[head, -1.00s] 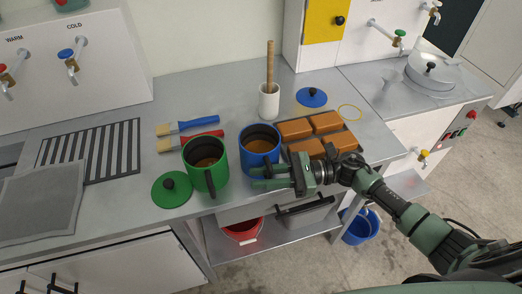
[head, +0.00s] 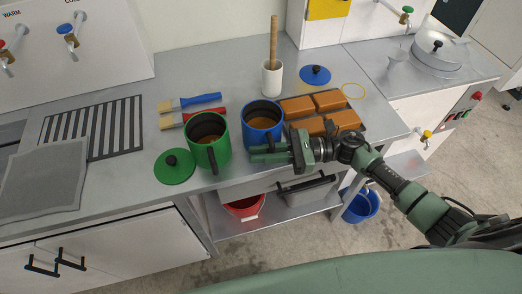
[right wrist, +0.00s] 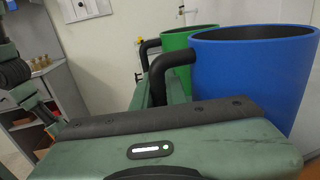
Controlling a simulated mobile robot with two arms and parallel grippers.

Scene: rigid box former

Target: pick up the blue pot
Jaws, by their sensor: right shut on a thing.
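The blue pot (head: 262,117) stands upright on the metal counter, with brown contents inside. Its black handle (right wrist: 168,72) points towards my right gripper. My right gripper (head: 262,154) is low at the pot's near side, shut on the handle. In the right wrist view the handle goes down between the green fingers, and the blue pot (right wrist: 250,75) fills the right side. I cannot see a gap under the pot. My left gripper is not in view.
A green pot (head: 222,153) stands close on the left, its green lid (head: 174,167) beside it. A tray of orange-brown blocks (head: 298,107) is close on the right. A white holder (head: 271,78) with a wooden stick and a blue lid (head: 315,75) are behind. Two brushes (head: 198,101) lie further left.

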